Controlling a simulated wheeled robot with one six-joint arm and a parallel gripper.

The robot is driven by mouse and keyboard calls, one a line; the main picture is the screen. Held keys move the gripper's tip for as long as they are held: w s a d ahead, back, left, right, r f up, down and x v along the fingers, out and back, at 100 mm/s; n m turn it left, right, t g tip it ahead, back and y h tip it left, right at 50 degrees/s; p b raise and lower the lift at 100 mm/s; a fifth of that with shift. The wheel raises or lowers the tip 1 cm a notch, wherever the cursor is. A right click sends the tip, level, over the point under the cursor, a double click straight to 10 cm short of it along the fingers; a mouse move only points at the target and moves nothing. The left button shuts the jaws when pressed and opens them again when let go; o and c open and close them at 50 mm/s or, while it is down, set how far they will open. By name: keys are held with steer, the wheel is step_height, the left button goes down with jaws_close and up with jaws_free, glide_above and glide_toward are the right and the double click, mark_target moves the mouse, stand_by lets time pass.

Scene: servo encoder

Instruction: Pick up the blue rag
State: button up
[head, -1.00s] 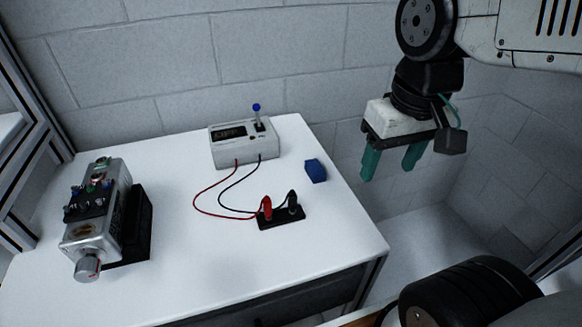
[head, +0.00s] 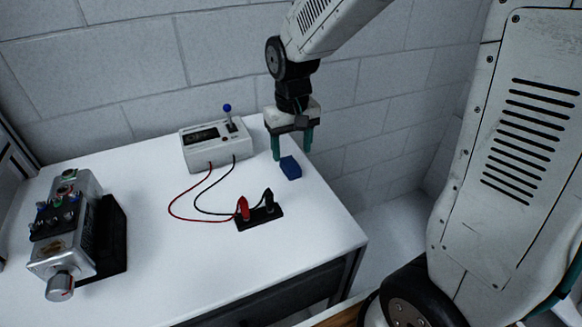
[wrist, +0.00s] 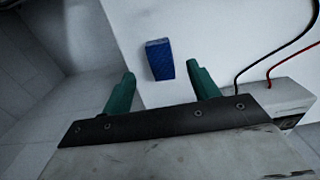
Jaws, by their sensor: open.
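The blue rag (head: 290,168) is a small, folded, block-like piece on the white table, right of the meter box and near the table's right edge. My gripper (head: 292,156) points down with its two green fingers apart, above and just behind the rag. In the wrist view, the rag (wrist: 160,60) lies beyond the fingertips, roughly centred between the open fingers of my gripper (wrist: 159,76). Nothing is held between the fingers. The exact height of the fingertips over the table cannot be told.
A white meter box (head: 205,145) with a blue-knobbed lever stands left of my gripper. Its red and black wires run to a black plug block (head: 260,216) in front of the rag. A silver motor device (head: 65,235) stands at the left. The white table (head: 150,200) is clear between.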

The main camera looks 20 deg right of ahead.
mark_target(290, 164)
steer(key=f, duration=0.5)
steer(key=shift+w, duration=0.3)
steer(key=c, duration=1.1)
steer(key=shift+o, duration=0.2)
step_height(290, 164, up, 10)
steer(key=shift+o, duration=0.9)
steer(key=shift+c, duration=0.6)
